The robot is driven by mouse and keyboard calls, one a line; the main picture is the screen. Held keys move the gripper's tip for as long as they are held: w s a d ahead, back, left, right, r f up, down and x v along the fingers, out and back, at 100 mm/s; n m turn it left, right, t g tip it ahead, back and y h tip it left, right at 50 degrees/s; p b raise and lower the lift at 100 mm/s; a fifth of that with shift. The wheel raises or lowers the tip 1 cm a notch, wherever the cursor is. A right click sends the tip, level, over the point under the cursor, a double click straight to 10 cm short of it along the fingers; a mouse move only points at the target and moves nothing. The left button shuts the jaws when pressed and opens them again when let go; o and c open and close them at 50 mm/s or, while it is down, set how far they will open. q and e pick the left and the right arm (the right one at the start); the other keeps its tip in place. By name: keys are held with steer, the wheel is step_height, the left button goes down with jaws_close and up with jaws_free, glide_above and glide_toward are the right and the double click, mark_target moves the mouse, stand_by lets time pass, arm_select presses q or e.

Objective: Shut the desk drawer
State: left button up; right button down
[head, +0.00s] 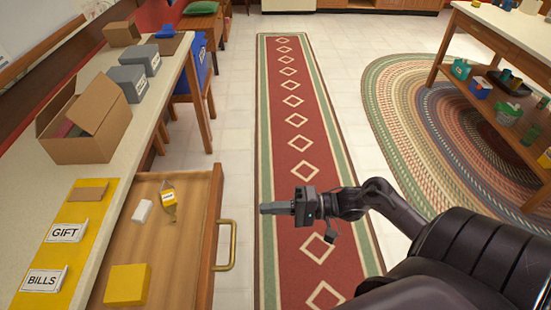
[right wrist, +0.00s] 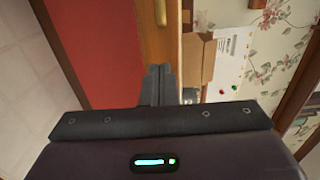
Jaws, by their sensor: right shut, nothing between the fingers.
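The wooden desk drawer (head: 172,240) is pulled out from the desk at the lower left of the head view. Its front panel (head: 209,225) faces right and carries a brass handle (head: 233,245). The panel (right wrist: 160,42) and handle (right wrist: 160,12) also show at the top of the right wrist view. My right gripper (head: 264,208) is shut and empty, pointing left, to the right of the drawer front and near the handle in the picture. Its closed fingers also show in the right wrist view (right wrist: 158,72). I cannot tell whether they touch the drawer. My left gripper is out of view.
A cardboard box (head: 85,125) and labelled yellow trays (head: 65,235) sit on the desk (head: 125,160). A red runner rug (head: 290,130) covers open floor.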

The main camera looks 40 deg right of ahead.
mark_target(219, 210)
steer(key=x, duration=0.9)
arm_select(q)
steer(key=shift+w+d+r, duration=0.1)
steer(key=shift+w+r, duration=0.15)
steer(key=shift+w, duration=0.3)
arm_select(e)
steer(key=shift+w+a, duration=0.2)
